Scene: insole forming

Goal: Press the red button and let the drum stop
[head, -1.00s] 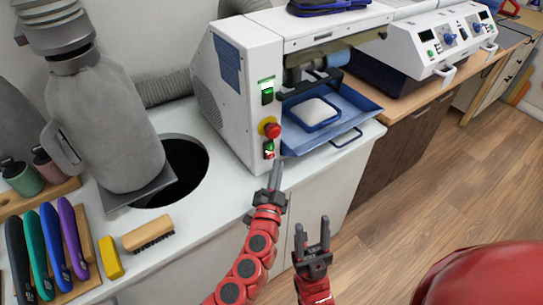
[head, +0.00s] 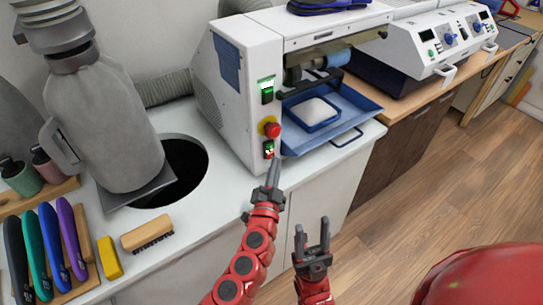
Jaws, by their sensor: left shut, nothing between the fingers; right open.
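The white machine (head: 238,90) stands on the counter. On its front face, from top to bottom, are a green switch (head: 267,91), a red mushroom button on a yellow base (head: 272,130), and a small switch with green and red parts (head: 269,150). The drum (head: 318,62) sits in the machine's opening above a blue tray; I cannot tell whether it turns. My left gripper (head: 274,162) is shut and empty, its tip at or just in front of the lower switch, below the mushroom button. My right gripper (head: 312,226) is open and empty, in front of the cabinet.
A blue tray (head: 358,108) with a white pad juts out right of the buttons. A grey hood (head: 105,130) hangs by a dark hole in the counter at left. A brush (head: 147,234), a yellow block (head: 109,258) and several coloured tools lie front left.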

